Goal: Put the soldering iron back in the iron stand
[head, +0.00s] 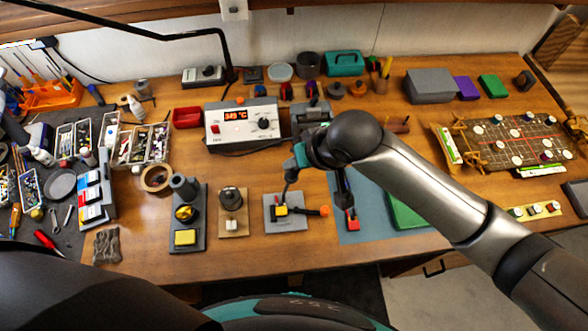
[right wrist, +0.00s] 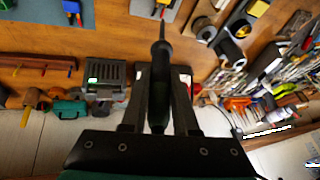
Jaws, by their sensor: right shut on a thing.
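My right gripper (head: 292,172) is shut on the dark soldering iron (right wrist: 161,62). The right wrist view shows the iron between both fingers (right wrist: 158,110), its thin tip pointing away from the gripper. In the head view the gripper and arm hide most of the iron. It is above the grey pad, with the tip's exact height unclear. The iron stand (head: 204,216), with a grey tube, brass wool and yellow sponge, stands left of the gripper. It also shows at upper right in the right wrist view (right wrist: 240,28). Its tube looks empty. My left gripper is not in view.
A wooden block with a round dark part (head: 231,212) stands between stand and gripper. A grey pad (head: 271,222) lies below the gripper. A tape roll (head: 157,178) lies left of the stand.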

